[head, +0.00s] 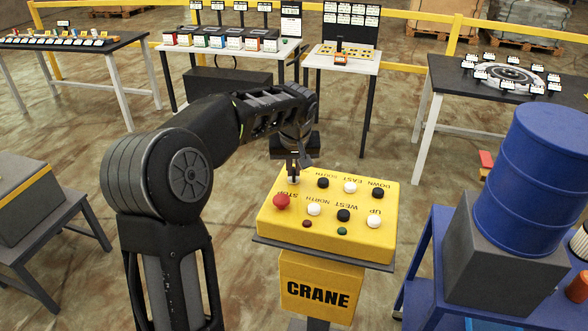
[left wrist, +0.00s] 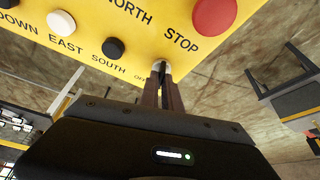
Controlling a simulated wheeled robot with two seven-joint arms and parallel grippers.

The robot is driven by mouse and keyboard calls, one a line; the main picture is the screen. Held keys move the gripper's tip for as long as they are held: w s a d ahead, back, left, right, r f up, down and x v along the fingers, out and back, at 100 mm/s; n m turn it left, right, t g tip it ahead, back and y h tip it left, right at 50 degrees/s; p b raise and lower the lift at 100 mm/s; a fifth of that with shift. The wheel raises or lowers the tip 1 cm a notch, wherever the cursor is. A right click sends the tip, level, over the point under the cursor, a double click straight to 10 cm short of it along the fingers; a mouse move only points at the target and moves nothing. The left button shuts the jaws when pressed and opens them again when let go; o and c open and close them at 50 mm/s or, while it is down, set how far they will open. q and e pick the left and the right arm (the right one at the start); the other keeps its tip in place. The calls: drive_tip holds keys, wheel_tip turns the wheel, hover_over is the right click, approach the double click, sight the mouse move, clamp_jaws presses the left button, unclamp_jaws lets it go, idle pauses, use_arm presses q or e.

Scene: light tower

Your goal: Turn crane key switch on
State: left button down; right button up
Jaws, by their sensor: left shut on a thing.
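The yellow crane control box (head: 330,215) stands on a pedestal marked CRANE in the head view. Its top carries a red stop button (head: 282,202), also in the left wrist view (left wrist: 214,14), and several black and white buttons. The key switch (left wrist: 163,67) is a small silvery piece at the corner beside the stop button, with the letters next to it partly covered. My left gripper (head: 293,172) reaches down from above at that corner. Its fingers, close together in the left wrist view (left wrist: 160,82), are shut on the key switch. They hide much of it, so its turn angle cannot be told.
A blue barrel (head: 532,180) on a grey block and a blue cart stand close on the right. A grey box on a bench (head: 25,205) is at the left. Tables with panels stand behind, before a yellow rail (head: 420,68). The floor between is mostly clear.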

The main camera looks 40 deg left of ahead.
use_arm(q)
drive_tip(key=m+h, duration=0.1)
drive_tip(key=m, duration=0.4)
drive_tip(key=shift+a+t+h, duration=0.2)
drive_tip(key=shift+t+h, duration=0.2)
drive_tip(key=shift+a+m+h, duration=0.1)
drive_tip(key=shift+m+h, duration=0.8)
drive_tip(key=shift+m, duration=1.5)
drive_tip(key=c, duration=1.6)
unclamp_jaws()
drive_tip(key=shift+o, duration=0.2)
drive_tip(key=b+v, duration=0.1)
drive_tip(key=v, duration=0.6)
drive_tip(key=shift+s+r, duration=0.2)
drive_tip(key=shift+r, duration=0.15)
